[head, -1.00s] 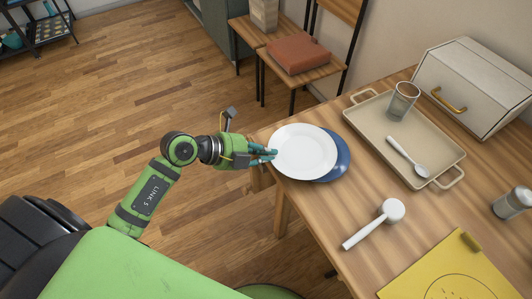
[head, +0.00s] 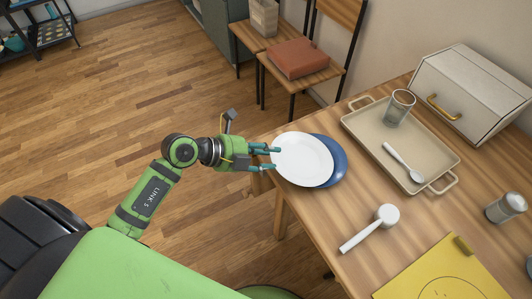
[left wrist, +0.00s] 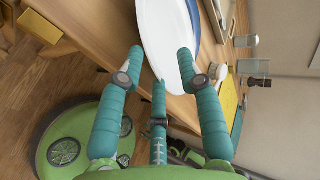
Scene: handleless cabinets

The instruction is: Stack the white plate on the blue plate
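The white plate (head: 302,160) rests on top of the blue plate (head: 338,158), set off toward the left. A crescent of the blue plate shows along its right side. My left gripper (head: 274,159) is at the plate's left rim by the table edge, its fingers spread apart. In the left wrist view, the fingers (left wrist: 160,57) stand open near the rim of the white plate (left wrist: 165,35), with the blue plate (left wrist: 193,18) just beyond. I cannot tell whether a fingertip still touches the rim. My right gripper is not in view.
A beige tray (head: 361,145) with a glass (head: 399,107) and a spoon (head: 403,161) lies behind the plates. A white scoop (head: 386,217), a shaker (head: 506,207), a yellow mat (head: 430,280) and a bread box (head: 470,95) are farther right.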

